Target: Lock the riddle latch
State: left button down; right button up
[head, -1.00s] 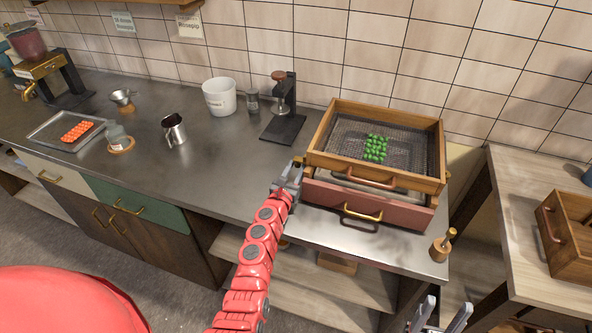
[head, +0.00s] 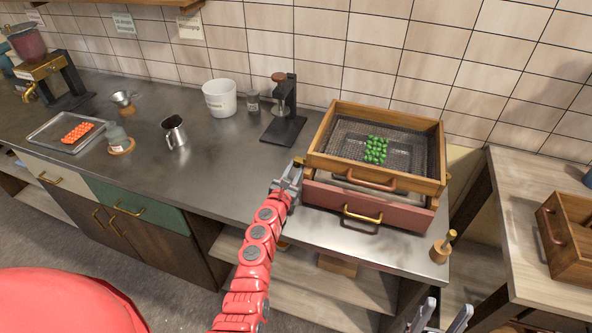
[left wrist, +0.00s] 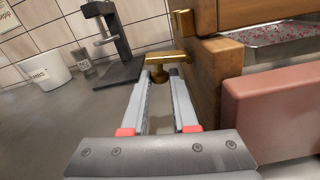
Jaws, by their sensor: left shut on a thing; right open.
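The riddle is a wooden box with a mesh bottom (head: 350,142), set on a wooden frame with a pink drawer (head: 330,199) at its front. Green pieces (head: 375,150) lie on the mesh. The brass latch (left wrist: 172,60) is on the frame's left side in the left wrist view. My left gripper (head: 292,170) is at the left front corner of the riddle. Its fingers (left wrist: 160,76) are shut on the lower part of the latch. The latch's upper part stands against the wood. My right gripper (head: 440,312) is open and empty at the bottom edge, below the counter front.
A dark stand (head: 284,128) and a white bucket (head: 220,97) stand left of the riddle. A small wooden-handled tool (head: 441,247) sits at the counter's front right corner. A wooden crate (head: 570,240) is on the right table.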

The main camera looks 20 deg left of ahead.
aim_at(295, 159)
pick_arm(q)
jog(key=m, duration=0.1)
jog(key=r+m, duration=0.1)
jog(key=m, duration=0.3)
jog(key=shift+a+r, duration=0.3)
jog(key=shift+r, duration=0.1)
jog(key=m, duration=0.1)
jog(key=r+m, duration=0.1)
jog(key=m, duration=0.2)
jog(key=r+m, duration=0.1)
jog(key=m, duration=0.2)
jog(key=shift+d+r+m+b, duration=0.2)
jog(key=shift+d+m+b, duration=0.1)
jog(key=shift+d+b, duration=0.1)
jog(key=shift+d+r+m+b, duration=0.15)
jog(key=shift+d+r+m, duration=0.1)
jog(key=shift+m, duration=0.7)
jog(key=shift+d+r+m+b, duration=0.15)
jog(key=shift+r+m, duration=0.05)
jog(key=shift+m, duration=0.75)
jog(key=c, duration=1)
grip_release()
jog(key=shift+s+r, duration=0.1)
jog(key=s+b, duration=0.4)
jog(key=s, duration=1.3)
jog(key=shift+s+a, duration=0.2)
jog(key=shift+a, duration=0.05)
